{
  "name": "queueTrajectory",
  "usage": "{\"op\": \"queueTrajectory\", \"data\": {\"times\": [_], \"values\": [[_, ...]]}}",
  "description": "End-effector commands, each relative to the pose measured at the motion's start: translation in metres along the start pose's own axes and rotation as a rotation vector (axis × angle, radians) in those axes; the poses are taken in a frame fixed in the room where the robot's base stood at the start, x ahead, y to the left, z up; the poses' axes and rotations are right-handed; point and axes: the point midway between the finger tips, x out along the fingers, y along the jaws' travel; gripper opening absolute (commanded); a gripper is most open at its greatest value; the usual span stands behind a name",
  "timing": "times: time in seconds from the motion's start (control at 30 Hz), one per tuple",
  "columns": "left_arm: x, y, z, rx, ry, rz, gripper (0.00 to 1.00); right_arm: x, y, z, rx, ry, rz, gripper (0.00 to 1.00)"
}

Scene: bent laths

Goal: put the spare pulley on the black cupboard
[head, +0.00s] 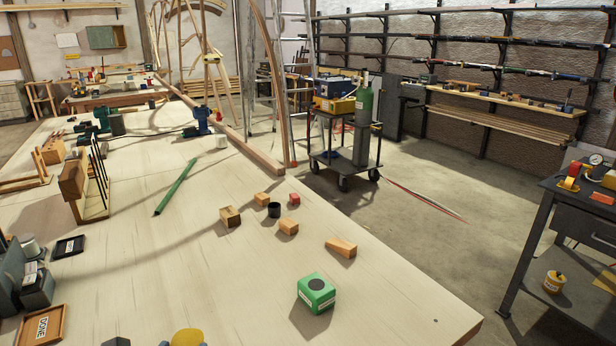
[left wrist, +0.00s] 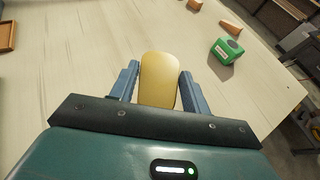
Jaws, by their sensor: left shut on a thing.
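My left gripper (left wrist: 158,72) is shut on a yellow, round-edged thing (left wrist: 158,88), which sits between its two blue fingers above the pale table. Whether this is the spare pulley I cannot tell for sure; no groove or hole shows. Its yellow top also shows at the bottom edge of the head view (head: 187,338). A dark upright cabinet (head: 388,108), which may be the black cupboard, stands beyond the trolley, partly hidden by the green gas cylinder. My right gripper is not in view.
A green box (head: 316,293) lies near the table's (head: 400,310) right corner, with several small wooden blocks behind it. A green bar (head: 175,188) lies farther back. A trolley (head: 343,165) stands on the open floor. A dark workbench (head: 560,190) is at right.

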Motion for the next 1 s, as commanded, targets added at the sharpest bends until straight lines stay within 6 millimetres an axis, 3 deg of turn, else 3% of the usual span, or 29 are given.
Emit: {"op": "queueTrajectory", "data": {"times": [0.5, 0.63, 0.77, 0.9, 1.0], "values": [[0.0, 0.001, 0.001, 0.001, -0.004, 0.003, 0.13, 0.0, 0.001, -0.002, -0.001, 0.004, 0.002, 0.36], [0.009, 0.007, 0.01, -0.013, -0.008, 0.03, 0.13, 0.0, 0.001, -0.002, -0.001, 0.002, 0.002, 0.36], [0.037, 0.029, 0.035, -0.059, -0.009, 0.124, 0.13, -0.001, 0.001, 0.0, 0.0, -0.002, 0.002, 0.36], [0.072, 0.068, 0.063, -0.127, -0.003, 0.272, 0.13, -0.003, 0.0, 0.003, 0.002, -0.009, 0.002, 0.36], [0.092, 0.094, 0.073, -0.166, 0.002, 0.368, 0.13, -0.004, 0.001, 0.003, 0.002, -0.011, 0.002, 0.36]]}}
